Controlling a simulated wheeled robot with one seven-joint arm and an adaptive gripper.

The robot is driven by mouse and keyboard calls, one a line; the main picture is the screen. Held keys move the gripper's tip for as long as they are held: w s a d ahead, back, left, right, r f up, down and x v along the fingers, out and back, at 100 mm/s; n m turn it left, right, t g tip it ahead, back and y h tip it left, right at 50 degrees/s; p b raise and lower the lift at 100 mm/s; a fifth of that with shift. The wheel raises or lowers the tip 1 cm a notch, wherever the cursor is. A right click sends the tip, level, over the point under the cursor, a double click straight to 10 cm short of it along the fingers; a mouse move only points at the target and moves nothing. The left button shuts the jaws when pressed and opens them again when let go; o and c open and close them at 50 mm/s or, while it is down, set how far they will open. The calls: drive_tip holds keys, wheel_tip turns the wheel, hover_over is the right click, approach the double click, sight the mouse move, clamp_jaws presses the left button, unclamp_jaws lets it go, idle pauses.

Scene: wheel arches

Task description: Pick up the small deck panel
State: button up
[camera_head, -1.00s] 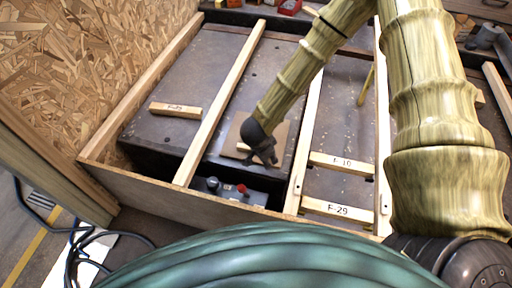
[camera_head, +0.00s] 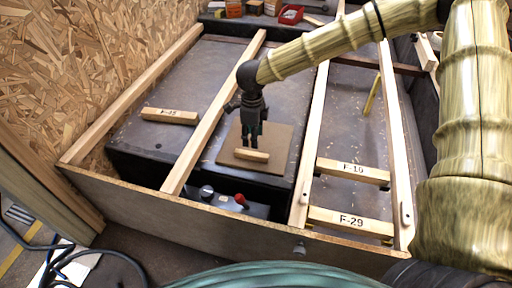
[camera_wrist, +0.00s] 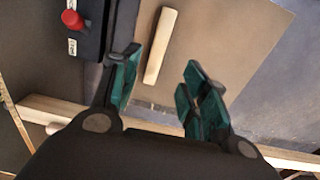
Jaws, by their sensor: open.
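The small deck panel (camera_head: 277,150) is a flat brown board with a pale wooden bar (camera_head: 251,155) on its top as a handle. It lies on the dark surface between two long beams in the head view. In the wrist view the panel (camera_wrist: 225,45) fills the upper middle, with the bar (camera_wrist: 160,46) ahead of the fingers. My gripper (camera_head: 249,142) points down over the panel, just behind the bar. In the wrist view my gripper (camera_wrist: 160,85) is open, its teal-padded fingers apart with nothing between them. I cannot tell its exact height above the panel.
Long wooden beams (camera_head: 215,112) run on both sides of the panel. Short blocks marked F-19 (camera_head: 352,171) and F-29 (camera_head: 350,222) lie at right, another block (camera_head: 170,116) at left. A box with a red knob (camera_head: 240,199) sits in front, behind the front board (camera_head: 190,222).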

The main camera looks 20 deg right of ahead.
sight(253, 153)
wheel_tip(253, 153, down, 4)
drive_tip(key=shift+f+b, duration=0.1)
drive_tip(key=shift+b, duration=0.55)
drive_tip(key=shift+s+f+b, duration=0.2)
drive_tip(key=shift+f+b, duration=1.45)
drive_tip(key=shift+f, duration=0.9)
drive_tip(key=shift+r, duration=0.1)
clamp_jaws()
